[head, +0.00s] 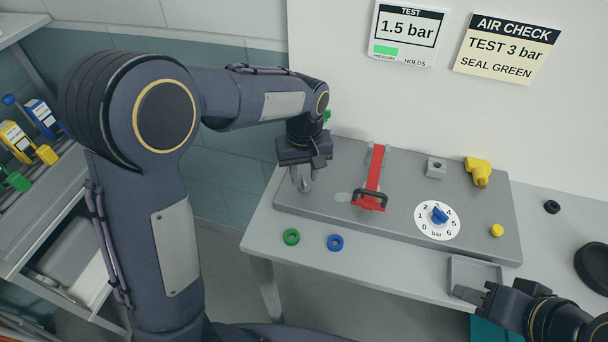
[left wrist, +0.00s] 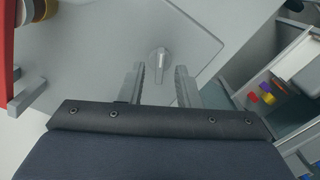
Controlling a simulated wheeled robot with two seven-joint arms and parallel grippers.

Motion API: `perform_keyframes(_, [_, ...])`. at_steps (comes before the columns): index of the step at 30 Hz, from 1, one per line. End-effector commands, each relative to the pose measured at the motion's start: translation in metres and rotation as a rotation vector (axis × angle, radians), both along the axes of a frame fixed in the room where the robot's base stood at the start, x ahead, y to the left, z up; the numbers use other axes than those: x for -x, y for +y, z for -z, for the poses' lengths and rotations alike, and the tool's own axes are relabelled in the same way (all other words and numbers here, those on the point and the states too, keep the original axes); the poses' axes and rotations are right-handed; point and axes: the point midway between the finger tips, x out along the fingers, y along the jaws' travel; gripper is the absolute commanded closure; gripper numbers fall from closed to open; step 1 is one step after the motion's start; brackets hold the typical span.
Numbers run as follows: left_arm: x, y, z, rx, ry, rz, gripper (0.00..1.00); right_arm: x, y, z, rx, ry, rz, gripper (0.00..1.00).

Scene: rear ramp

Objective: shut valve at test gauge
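A small grey valve lever (left wrist: 159,58) stands on the grey panel in the left wrist view, just beyond and between my left fingertips. My left gripper (head: 302,182) is over the left end of the panel; its two fingers (left wrist: 160,78) are apart with nothing between them. In the head view the gripper mostly hides the lever. A white dial (head: 425,230) marked in bar has a blue knob (head: 439,214). A display (head: 408,34) reads TEST 1.5 bar with a green bar. My right gripper (head: 468,294) is at the lower right, beside a grey tray; its opening is unclear.
The grey panel (head: 330,210) also carries a red clamp bar (head: 375,170), a yellow fitting (head: 479,171), a grey block (head: 436,167) and a yellow button (head: 497,230). A shelf (head: 50,205) stands left.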

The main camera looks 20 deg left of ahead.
Motion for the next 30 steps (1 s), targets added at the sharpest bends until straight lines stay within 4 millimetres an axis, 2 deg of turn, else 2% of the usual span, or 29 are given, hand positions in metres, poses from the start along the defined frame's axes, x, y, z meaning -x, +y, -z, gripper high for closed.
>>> perform_keyframes(4, [0.0005,0.0001,0.0105,0.000,0.001,0.000,0.70,0.0000,0.0001,0.0001,0.000,0.000,0.000,0.64])
perform_keyframes(12, [0.0005,0.0001,0.0118,0.000,0.001,0.001,0.70,0.0000,0.0001,0.0001,0.000,0.000,0.000,0.64])
perform_keyframes(19, [0.0004,0.0000,0.0115,0.000,0.000,0.001,1.00,0.0000,0.0001,0.0001,0.000,0.000,0.000,0.64])
perform_keyframes(30, [0.0004,0.0000,0.0112,0.001,0.000,0.025,1.00,0.0000,0.0000,-0.0004,0.000,0.000,0.000,0.64])
